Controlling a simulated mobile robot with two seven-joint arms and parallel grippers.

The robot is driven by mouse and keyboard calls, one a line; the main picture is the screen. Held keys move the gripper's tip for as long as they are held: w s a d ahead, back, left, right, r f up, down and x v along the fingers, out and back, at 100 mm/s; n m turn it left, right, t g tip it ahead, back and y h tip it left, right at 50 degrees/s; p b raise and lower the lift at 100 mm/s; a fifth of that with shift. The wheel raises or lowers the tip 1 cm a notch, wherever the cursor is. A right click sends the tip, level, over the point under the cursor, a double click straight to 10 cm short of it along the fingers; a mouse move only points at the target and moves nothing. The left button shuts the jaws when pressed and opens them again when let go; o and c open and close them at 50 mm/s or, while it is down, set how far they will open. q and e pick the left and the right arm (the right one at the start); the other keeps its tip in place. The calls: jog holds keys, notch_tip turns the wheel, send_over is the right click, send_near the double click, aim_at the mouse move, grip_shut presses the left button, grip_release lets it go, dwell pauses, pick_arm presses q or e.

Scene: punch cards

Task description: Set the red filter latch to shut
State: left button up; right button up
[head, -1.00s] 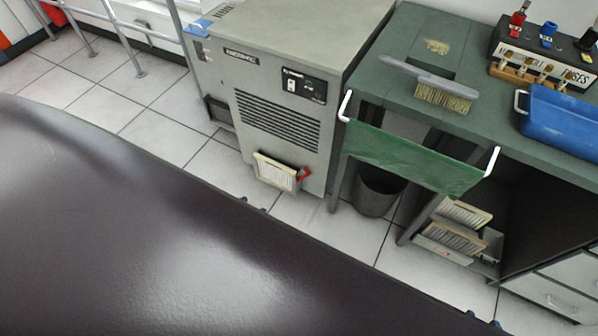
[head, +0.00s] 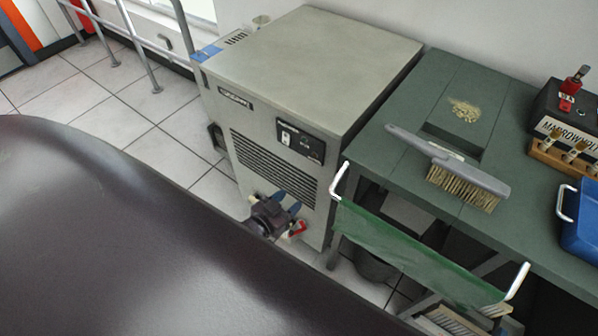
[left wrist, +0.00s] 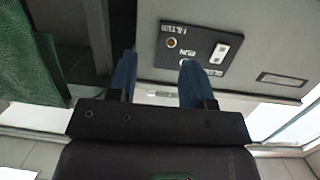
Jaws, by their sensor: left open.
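The red filter latch (head: 298,228) is low on the front of the grey machine (head: 290,65), beside a cream filter that is mostly hidden behind my gripper. Whether the latch is open or shut is hard to tell at this size. My left gripper (head: 288,200) has blue fingers and is in front of the machine, just above and left of the latch. It is open with nothing seen between the fingers. In the left wrist view the gripper (left wrist: 158,65) points at the machine's black switch panel (left wrist: 202,45); the latch does not show there.
A green bench (head: 410,150) stands right of the machine, with a brush (head: 450,170) and a blue tray (head: 580,225) on it. A dark bin (head: 372,265) stands below. Tiled floor is clear at left.

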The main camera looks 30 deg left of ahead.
pick_arm(q)
jog(key=a+f+t+b, duration=0.1)
jog(key=a+f+b, duration=0.2)
jog(key=f+b, duration=1.35)
jog(key=a+f+t+b, duration=0.1)
jog(key=a+f+b, duration=0.45)
jog(key=f, duration=1.95)
jog(key=shift+h, duration=0.3)
jog(key=w+d, duration=0.1)
jog(key=w, duration=0.2)
jog(key=w+d+b, duration=0.1)
jog(key=w, duration=0.3)
jog(key=w+d+b, duration=0.1)
jog(key=w, duration=0.2)
jog(key=shift+w+d, duration=0.15)
jog(key=shift+w, duration=0.05)
pick_arm(e)
notch_tip(320, 180, down, 21)
jog(key=s+a+n+g, duration=0.1)
jog(key=shift+s+y, duration=0.4)
pick_arm(q)
jog(key=shift+c, duration=0.3)
grip_shut()
